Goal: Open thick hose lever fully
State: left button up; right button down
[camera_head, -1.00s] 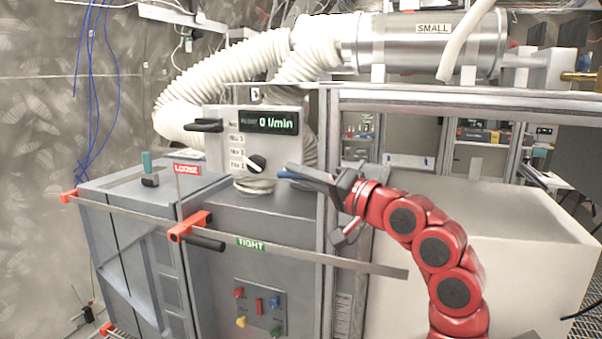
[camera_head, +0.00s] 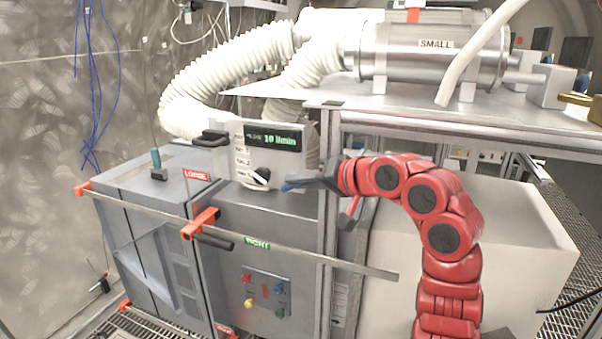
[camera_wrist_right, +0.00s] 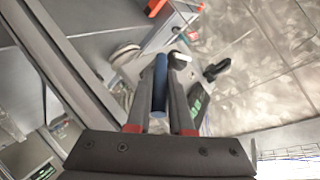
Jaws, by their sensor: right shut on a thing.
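A blue lever handle (camera_wrist_right: 160,88) lies between the two fingers of my right gripper (camera_wrist_right: 160,95) in the wrist view. In the head view the blue handle (camera_head: 292,186) shows just at the tips of my right gripper (camera_head: 303,183), at the right side of the flow meter box. The gripper is shut on this handle. The lever's pivot is hidden, so I cannot tell its exact angle. Thick white hoses (camera_head: 225,75) run behind and above the meter box. My left gripper is not in view.
The meter box (camera_head: 240,160) has a black-and-white knob (camera_head: 260,177) and a display (camera_head: 272,139) reading about 10 l/min. A metal bar (camera_head: 300,252) crosses in front of the grey cabinet. A frame post (camera_head: 329,225) stands close to my right gripper.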

jog(key=c, duration=0.8)
grip_release()
jog(key=shift+d, duration=0.1)
jog(key=shift+s+d+r+b, duration=0.1)
jog(key=shift+s+d+b, duration=0.2)
jog(key=shift+b, duration=0.15)
jog(key=b+v, duration=0.6)
jog(key=v, duration=1)
jog(key=shift+s+b, duration=0.15)
jog(key=shift+b, duration=0.15)
jog(key=shift+r, duration=0.15)
